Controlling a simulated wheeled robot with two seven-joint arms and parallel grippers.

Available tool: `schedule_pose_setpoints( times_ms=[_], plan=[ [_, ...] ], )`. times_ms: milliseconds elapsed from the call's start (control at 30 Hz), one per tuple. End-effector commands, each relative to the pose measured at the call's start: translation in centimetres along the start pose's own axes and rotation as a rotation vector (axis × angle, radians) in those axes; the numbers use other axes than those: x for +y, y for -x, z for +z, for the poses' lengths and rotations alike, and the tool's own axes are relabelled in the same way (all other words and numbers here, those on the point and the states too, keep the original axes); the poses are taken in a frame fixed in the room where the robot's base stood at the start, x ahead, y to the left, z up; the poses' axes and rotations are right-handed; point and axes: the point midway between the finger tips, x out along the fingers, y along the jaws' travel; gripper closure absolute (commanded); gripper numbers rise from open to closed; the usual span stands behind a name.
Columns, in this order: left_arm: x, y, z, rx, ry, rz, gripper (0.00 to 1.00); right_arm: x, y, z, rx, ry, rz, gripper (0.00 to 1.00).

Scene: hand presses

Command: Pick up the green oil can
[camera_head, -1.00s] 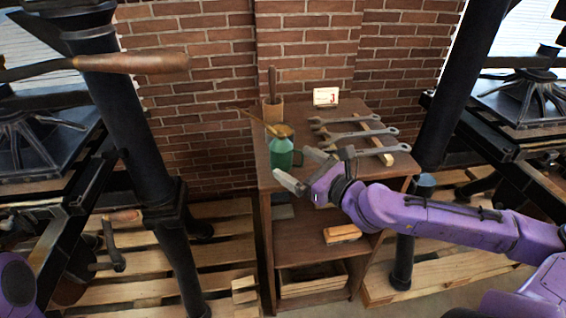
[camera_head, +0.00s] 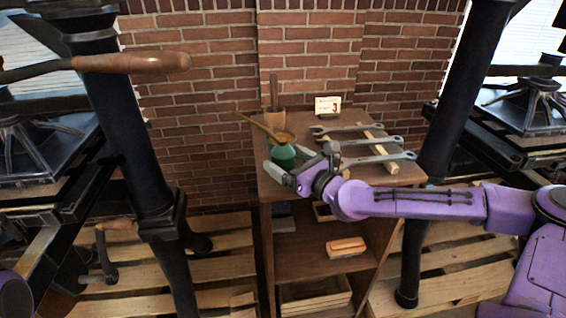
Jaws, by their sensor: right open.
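The green oil can (camera_head: 283,155) stands upright on the top of the brown wooden shelf stand, near its left side. It has a brass-coloured top and a long thin spout pointing up to the left. My right gripper (camera_head: 284,172) is open, with its fingers at the near side of the can. One finger shows at the can's left and the other at its right; I cannot tell whether they touch it. The gripper hides the lower part of the can. My left gripper is not in view.
Behind the can stands a wooden cup (camera_head: 274,118) with a handle in it. Several wrenches (camera_head: 370,144) lie on a wooden rack to the right, close to my right wrist. A small card (camera_head: 327,106) stands at the back. Black presses (camera_head: 140,140) flank the stand.

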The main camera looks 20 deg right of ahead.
Motion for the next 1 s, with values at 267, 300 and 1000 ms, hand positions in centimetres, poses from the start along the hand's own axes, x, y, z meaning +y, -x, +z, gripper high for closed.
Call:
schedule_pose_setpoints(
  times_ms=[267, 300, 1000],
  plan=[
    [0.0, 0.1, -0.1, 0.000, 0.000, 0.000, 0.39, 0.0, -1.4, 0.0, 0.000, -0.002, 0.000, 0.05],
    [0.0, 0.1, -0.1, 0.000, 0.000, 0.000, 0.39, 0.0, -1.4, 0.0, 0.000, -0.002, 0.000, 0.05],
    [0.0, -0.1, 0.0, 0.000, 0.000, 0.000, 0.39, 0.0, -1.4, 1.7, -0.006, -0.001, -0.001, 0.78]
  ],
)
